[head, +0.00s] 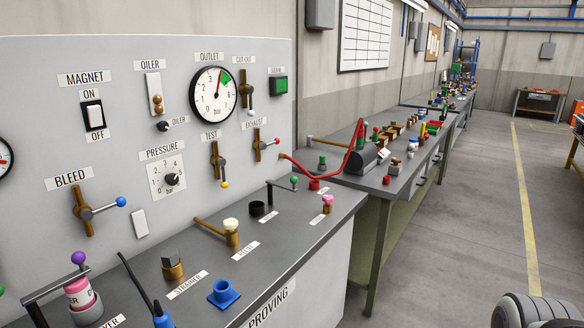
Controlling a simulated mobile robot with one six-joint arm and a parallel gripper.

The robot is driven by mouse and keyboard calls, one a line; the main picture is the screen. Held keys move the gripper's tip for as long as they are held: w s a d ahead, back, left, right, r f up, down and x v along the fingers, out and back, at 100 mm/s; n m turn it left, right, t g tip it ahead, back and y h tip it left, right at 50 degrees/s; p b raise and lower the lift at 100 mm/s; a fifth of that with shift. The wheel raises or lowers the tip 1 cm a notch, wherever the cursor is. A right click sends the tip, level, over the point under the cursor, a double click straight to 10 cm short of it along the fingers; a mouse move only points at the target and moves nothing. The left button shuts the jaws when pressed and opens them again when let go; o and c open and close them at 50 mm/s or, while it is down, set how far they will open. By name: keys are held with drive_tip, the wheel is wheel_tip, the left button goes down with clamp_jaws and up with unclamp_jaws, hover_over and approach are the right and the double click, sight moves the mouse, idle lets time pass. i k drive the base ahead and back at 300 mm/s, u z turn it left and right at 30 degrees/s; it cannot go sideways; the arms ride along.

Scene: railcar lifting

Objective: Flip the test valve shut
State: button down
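The test valve (218,162) is on the upright grey panel, below the TEST label (211,135). It has a brass body running up and down and a dark hub. Its short lever has a yellow tip (225,184) and points down, roughly in line with the brass body. My gripper's fingers do not show; only a grey rounded part, apparently of my arm, is at the bottom right corner, far from the valve.
The exhaust valve (257,140) has a red-tipped lever pointing right, close right of the test valve. The cut-out valve (245,90) is above. The bleed valve (84,211) has a blue-tipped lever. Fittings stand on the grey bench (200,254) below. Floor (450,240) at right is clear.

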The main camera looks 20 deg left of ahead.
sight(221, 162)
drive_tip(key=u, duration=0.65)
drive_tip(key=i, duration=1.25)
drive_tip(key=u, duration=0.9)
drive_tip(key=k, duration=0.75)
drive_tip(key=u, duration=0.15)
drive_tip(key=i, duration=0.85)
